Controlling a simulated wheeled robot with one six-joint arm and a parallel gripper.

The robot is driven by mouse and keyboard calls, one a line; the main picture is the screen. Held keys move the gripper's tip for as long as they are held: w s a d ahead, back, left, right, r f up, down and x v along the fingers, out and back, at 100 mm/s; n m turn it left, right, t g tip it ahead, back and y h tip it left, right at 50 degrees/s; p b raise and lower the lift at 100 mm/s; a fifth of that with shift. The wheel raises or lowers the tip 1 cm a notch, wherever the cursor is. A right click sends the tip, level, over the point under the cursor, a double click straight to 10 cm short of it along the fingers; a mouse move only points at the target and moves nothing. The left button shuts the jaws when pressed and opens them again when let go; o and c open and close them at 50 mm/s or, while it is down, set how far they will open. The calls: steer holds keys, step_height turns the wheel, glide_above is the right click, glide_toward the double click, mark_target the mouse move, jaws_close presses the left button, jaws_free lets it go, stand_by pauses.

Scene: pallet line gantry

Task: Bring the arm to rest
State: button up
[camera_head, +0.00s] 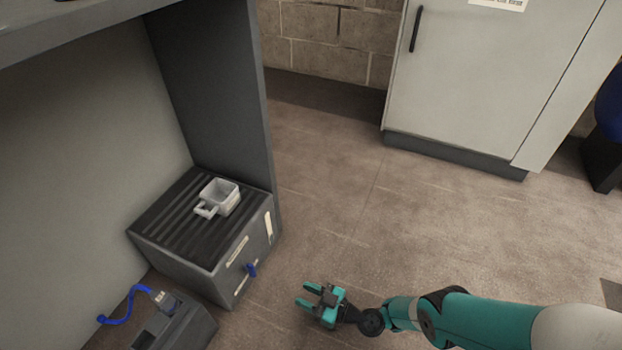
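My gripper (306,295) is at the bottom middle of the head view, at the end of my teal and white arm, which reaches in from the lower right. Its two teal fingers point left and stand apart with nothing between them. It is over the bare floor, to the right of a dark grey box and apart from it.
A grey cup-like container (220,196) sits on the ribbed top of the dark box (185,262). A smaller grey box (185,330) with a blue cable (128,299) is at lower left. A light cabinet (480,85) stands at the back right. Floor (350,200) between is clear.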

steer(key=w+a+r+n+g+h+p, duration=0.1)
steer(key=w+a+r+g, duration=0.15)
steer(key=w+r, duration=0.75)
steer(key=w+a+r+g+h+p, duration=0.1)
steer(key=w+a+r+g, duration=0.15)
steer(key=w+r, duration=0.75)
steer(key=s+d+r+g+h, duration=0.1)
steer(key=s+r+h, duration=0.15)
steer(key=r, duration=1.45)
steer(key=s+d+r+m+h, duration=0.1)
steer(key=s+d+r, duration=0.25)
steer(key=r, duration=0.25)
steer(key=s+d+r+m+h+p, duration=0.1)
steer(key=s+d+r+h, duration=0.1)
steer(key=s+r, duration=0.25)
steer(key=s+d+r+m+h, duration=0.1)
steer(key=s+d+r, duration=0.25)
steer(key=r, duration=0.35)
steer(key=s+d+r+m+h+p, duration=0.1)
steer(key=s+d+r+m+h, duration=0.1)
steer(key=s+d, duration=0.6)
steer(key=s+d+r+m+h+p, duration=0.1)
steer(key=s+d+r+m+h, duration=0.2)
steer(key=s, duration=0.9)
step_height(320, 180, up, 38)
steer(key=d+y+p, duration=0.1)
steer(key=p, duration=3.6)
steer(key=shift+d+g, duration=0.15)
steer(key=shift+g, duration=0.25)
